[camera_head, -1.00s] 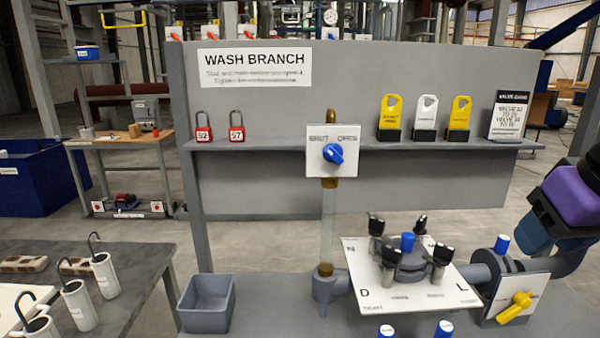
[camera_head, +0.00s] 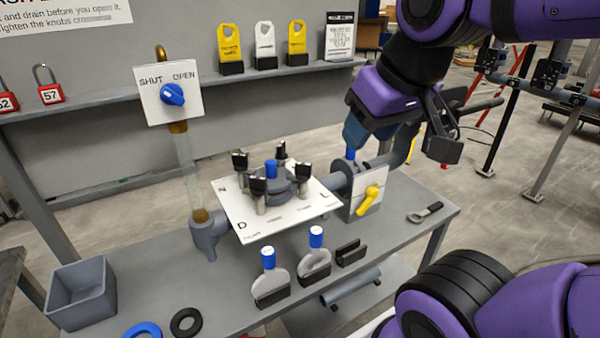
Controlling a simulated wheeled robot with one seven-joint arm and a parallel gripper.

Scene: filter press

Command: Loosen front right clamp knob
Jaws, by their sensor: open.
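The filter housing stands on a white plate (camera_head: 240,215) on the grey bench, with black clamp knobs around its lid. The front right knob (camera_head: 303,171) stands upright on its post. The front left knob (camera_head: 258,187), back left knob (camera_head: 240,160) and back right knob (camera_head: 281,149) also show. A blue cap (camera_head: 271,168) sits in the middle. My gripper (camera_head: 466,128) is open and empty, in the air to the right of the housing and apart from every knob. Its fingers are seen partly from the side.
A yellow valve handle (camera_head: 369,198) and a blue-capped pipe fitting stand right of the plate. A blue SHUT/OPEN dial (camera_head: 172,94) is at the back left. Two blue-handled tools (camera_head: 314,260) stand in front. A grey bin (camera_head: 82,295) is at the left; a small wrench (camera_head: 426,212) lies right.

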